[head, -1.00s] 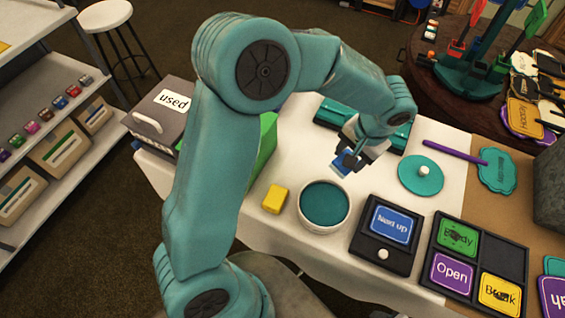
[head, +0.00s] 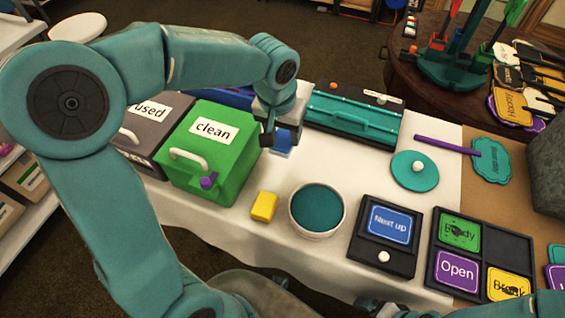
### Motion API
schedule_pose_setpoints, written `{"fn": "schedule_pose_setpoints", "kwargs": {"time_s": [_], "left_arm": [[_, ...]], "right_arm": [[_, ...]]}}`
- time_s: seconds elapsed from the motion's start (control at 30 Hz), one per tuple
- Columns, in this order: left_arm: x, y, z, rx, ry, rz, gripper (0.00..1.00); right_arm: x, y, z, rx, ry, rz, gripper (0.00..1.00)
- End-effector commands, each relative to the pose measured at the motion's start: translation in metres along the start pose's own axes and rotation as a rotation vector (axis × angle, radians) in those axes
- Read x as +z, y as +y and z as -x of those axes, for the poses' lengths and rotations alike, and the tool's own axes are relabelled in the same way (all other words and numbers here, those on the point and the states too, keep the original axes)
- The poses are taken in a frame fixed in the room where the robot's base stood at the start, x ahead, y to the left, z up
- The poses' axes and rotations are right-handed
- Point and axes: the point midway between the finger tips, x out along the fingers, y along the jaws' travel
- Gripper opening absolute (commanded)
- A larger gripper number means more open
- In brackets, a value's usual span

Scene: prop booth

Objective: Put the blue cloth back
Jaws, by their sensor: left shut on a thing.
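My left gripper (head: 283,133) points down over the white table, shut on the blue cloth (head: 282,146), a small blue patch at its fingertips. It is just right of the green box labelled "clean" (head: 233,160), which has a pale handle and a purple knob on its front. A grey box labelled "used" (head: 150,128) stands left of the green one, partly behind my arm. My right gripper does not show clearly.
A yellow block (head: 264,207), a white tub with teal contents (head: 317,209), a teal lid (head: 415,171) and a "Next up" stand (head: 386,235) stand nearer. Table is bare between block and case.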

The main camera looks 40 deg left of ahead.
Motion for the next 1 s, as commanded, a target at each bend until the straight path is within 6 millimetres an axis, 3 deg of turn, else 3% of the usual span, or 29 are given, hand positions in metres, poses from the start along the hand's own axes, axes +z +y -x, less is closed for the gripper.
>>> {"fn": "schedule_pose_setpoints", "kwargs": {"time_s": [0.03, 0.13, 0.6, 1.0], "left_arm": [[0.004, -0.001, -0.018, -0.001, -0.006, 0.001, 0.03], [0.008, -0.002, -0.042, -0.002, -0.005, 0.001, 0.03], [0.017, -0.006, -0.104, -0.002, -0.003, 0.004, 0.03], [0.018, -0.006, -0.11, -0.001, 0.001, 0.003, 0.03]], "right_arm": [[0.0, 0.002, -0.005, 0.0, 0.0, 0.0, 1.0], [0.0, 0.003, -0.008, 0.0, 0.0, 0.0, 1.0], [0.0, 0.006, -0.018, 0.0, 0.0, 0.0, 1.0], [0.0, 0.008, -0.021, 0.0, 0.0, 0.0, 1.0]]}}
